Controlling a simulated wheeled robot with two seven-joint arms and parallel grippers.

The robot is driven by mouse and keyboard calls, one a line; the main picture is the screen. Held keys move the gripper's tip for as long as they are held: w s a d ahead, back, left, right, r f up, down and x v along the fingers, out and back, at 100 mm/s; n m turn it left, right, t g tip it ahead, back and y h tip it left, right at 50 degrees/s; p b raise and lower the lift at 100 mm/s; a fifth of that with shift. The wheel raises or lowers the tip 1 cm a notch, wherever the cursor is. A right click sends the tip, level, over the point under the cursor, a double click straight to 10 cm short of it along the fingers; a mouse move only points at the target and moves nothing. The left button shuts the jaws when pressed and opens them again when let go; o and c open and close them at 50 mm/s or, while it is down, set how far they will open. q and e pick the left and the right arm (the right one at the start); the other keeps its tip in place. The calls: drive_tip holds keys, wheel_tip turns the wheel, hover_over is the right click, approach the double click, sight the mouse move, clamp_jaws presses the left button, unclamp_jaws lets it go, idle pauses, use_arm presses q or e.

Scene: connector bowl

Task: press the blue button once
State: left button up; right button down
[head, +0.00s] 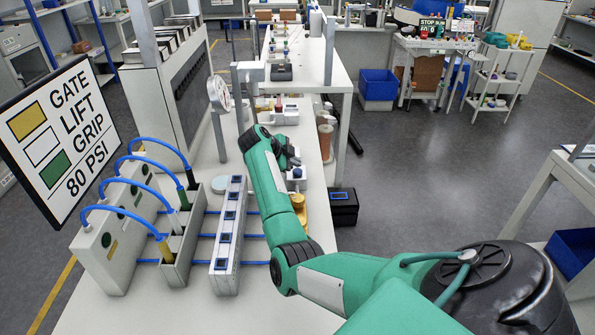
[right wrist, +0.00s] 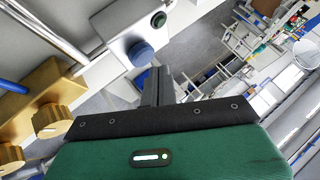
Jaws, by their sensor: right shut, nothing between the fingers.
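The blue button (right wrist: 140,53) is a round knob-like cap on a light grey box (right wrist: 118,22) in the right wrist view. A small dark green round part sits on the same box. In the head view the blue button (head: 297,172) shows small, just below my right gripper (head: 292,160). In the right wrist view my right gripper (right wrist: 157,84) is shut and empty, its fingertips close beside the button's lower right. I cannot tell whether they touch it. My left gripper is out of view.
A brass block with knobs (right wrist: 42,100) stands left of the box in the right wrist view. In the head view, a white slotted bar (head: 230,235), blue hoses and a sign (head: 60,135) stand left of my right arm. A round gauge (head: 218,93) stands behind.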

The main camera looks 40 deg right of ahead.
sight(295, 171)
drive_tip(key=shift+f, duration=0.1)
idle(0.5)
drive_tip(key=shift+f, duration=0.3)
drive_tip(key=shift+f, duration=0.55)
idle(0.8)
drive_tip(key=shift+r, duration=0.15)
drive_tip(key=shift+r+p, duration=0.75)
drive_tip(key=shift+r, duration=0.05)
wheel_tip(295, 171, up, 5)
drive_tip(key=p, duration=0.4)
drive_tip(key=shift+r, duration=0.1)
